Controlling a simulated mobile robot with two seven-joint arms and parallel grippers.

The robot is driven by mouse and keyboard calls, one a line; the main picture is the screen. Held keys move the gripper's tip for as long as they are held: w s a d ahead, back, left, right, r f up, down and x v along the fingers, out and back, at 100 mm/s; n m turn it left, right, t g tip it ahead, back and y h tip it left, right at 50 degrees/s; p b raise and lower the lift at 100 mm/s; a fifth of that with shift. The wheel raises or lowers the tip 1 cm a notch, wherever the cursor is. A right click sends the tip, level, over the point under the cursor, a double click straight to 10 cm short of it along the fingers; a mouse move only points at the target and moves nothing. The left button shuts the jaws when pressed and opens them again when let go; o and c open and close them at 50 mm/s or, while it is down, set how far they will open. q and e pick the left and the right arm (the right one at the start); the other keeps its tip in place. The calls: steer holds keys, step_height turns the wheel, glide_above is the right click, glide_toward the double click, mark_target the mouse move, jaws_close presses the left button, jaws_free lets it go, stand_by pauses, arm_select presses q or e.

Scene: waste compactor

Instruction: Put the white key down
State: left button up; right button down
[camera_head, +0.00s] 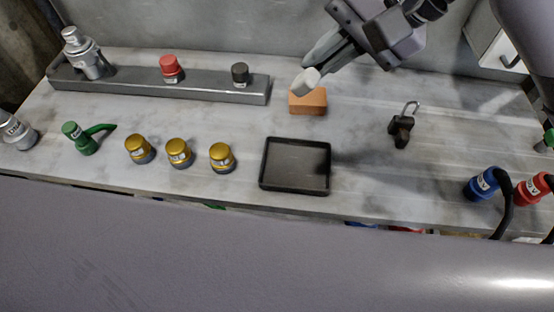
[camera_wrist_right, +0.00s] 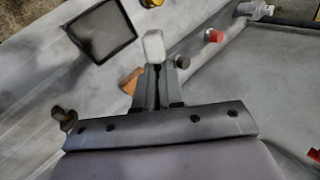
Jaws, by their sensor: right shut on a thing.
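The white key (camera_head: 305,80) is a small pale block at the tips of my right gripper (camera_head: 318,68). My right gripper is shut on it and holds it over the back middle of the table, in front of the orange block (camera_head: 309,102) in the head view. In the right wrist view the white key (camera_wrist_right: 154,46) sticks out beyond the fingertips of the right gripper (camera_wrist_right: 156,70). How high it is above the table is hard to tell. My left gripper is not seen in the head view.
A black tray (camera_head: 262,178) lies at the front middle. Several gold-capped cylinders (camera_head: 179,152) stand left of it. A grey rail (camera_head: 205,93) with red and black knobs runs along the back left. A black padlock (camera_head: 401,128) lies to the right. Bare table shows between the tray and padlock.

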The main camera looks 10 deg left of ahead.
step_height(320, 180, down, 20)
steer(key=shift+a+r+b, duration=0.1)
steer(key=shift+a+b, duration=0.05)
steer(key=shift+b, duration=0.7)
steer(key=c, duration=1.3)
jaws_free()
steer(key=shift+o, duration=0.2)
